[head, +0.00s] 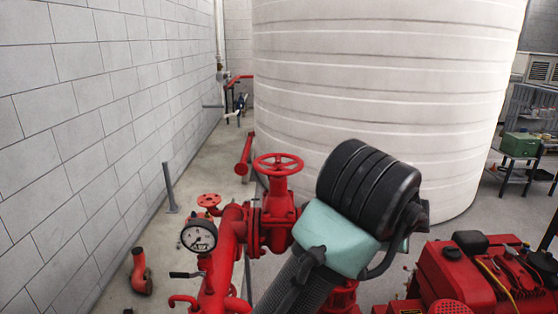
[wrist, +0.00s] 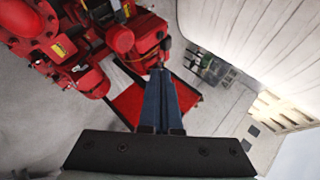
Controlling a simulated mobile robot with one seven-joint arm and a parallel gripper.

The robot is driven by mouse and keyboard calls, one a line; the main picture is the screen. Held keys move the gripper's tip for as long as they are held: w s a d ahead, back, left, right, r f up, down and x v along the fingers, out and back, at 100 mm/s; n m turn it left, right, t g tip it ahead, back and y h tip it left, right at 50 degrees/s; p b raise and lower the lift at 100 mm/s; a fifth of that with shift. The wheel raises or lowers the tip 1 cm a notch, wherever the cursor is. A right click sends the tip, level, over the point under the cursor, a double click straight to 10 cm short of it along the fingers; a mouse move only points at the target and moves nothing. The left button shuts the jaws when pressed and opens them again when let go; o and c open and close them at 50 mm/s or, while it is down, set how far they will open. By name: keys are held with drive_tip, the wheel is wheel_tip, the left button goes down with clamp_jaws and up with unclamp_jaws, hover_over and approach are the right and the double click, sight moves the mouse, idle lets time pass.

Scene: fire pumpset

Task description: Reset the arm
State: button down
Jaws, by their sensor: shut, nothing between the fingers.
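My gripper (wrist: 159,72) shows in the wrist view, with its two blue-grey fingers pressed together and nothing between them. The fingers point up the picture from a dark bar at the bottom. Red machinery (wrist: 60,45) lies to the upper left of the fingers in that view. A flat red surface (wrist: 128,104) shows behind and beside the fingers. I see no contact between the fingertips and any object, but their exact distance from the machinery is unclear. I cannot make out the gripper in the head view.
In the head view, red pipework with a handwheel (head: 278,163) and a pressure gauge (head: 199,236) stands at centre. A red engine (head: 470,285) is at lower right. A large white tank (head: 400,80) stands behind. A block wall (head: 90,120) bounds the left; open floor lies beside it.

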drive_tip(key=s+a+r+n+t+h+b, duration=0.3)
drive_tip(key=r+n+t+b, duration=0.3)
drive_tip(key=r+n+t, duration=0.4)
drive_tip(key=s+a+r+n+t+y+b, duration=0.2)
drive_tip(key=s+a+r+n+t+y, duration=0.1)
drive_tip(key=s+a+n+t+y, duration=0.1)
drive_tip(key=s+a+r+n+t+y+b, duration=0.2)
drive_tip(key=s+a+n+t+y, duration=0.3)
drive_tip(key=a+n, duration=0.3)
drive_tip(key=s+a, duration=0.1)
drive_tip(key=a, duration=0.1)
drive_tip(key=shift+s+a+r, duration=0.3)
drive_tip(key=shift+s+r, duration=0.1)
